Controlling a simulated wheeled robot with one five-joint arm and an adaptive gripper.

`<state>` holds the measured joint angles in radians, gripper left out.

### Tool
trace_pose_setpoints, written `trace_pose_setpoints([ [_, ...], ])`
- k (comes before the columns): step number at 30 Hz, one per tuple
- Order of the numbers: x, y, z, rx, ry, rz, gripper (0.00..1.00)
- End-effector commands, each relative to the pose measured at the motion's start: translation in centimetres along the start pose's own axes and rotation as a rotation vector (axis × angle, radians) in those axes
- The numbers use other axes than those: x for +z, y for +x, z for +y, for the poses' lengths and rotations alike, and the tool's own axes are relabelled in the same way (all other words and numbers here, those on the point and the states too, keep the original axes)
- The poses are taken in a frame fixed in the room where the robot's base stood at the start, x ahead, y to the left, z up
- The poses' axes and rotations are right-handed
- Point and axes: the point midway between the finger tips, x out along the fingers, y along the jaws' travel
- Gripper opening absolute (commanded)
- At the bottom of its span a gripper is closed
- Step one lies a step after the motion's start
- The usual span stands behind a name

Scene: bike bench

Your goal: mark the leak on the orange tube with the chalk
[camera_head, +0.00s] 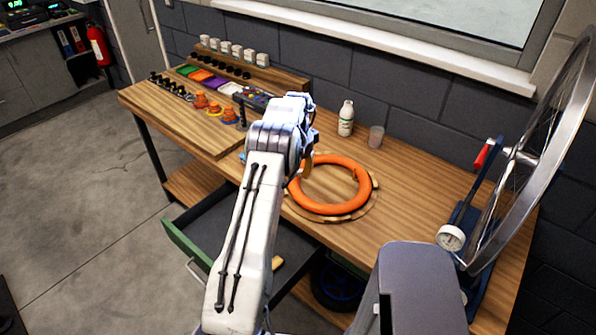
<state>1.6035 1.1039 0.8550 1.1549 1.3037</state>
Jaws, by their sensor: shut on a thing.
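The orange tube (317,207) lies as a ring on a round wooden board (345,217) on the bench. A small darker spot (357,174) shows on its upper right side; I cannot tell whether it is the leak. My gripper (306,163) is at the tube's left upper edge, mostly hidden behind my own wrist. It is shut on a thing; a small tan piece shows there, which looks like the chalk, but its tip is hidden. I cannot tell whether it touches the tube.
A white bottle (346,118) and a clear cup (376,137) stand behind the tube. A wheel in a stand (530,150) with a gauge (450,238) is at right. A raised board (170,118) with small parts is at left. A green-fronted drawer (187,243) is open below.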

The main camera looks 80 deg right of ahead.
Motion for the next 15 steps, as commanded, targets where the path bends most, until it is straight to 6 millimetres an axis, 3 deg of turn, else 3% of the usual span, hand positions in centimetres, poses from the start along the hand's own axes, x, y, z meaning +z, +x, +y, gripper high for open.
trace_pose_setpoints([
  [15, 0.0, 2.3, 0.1, 0.000, 0.029, 0.000, 0.00],
])
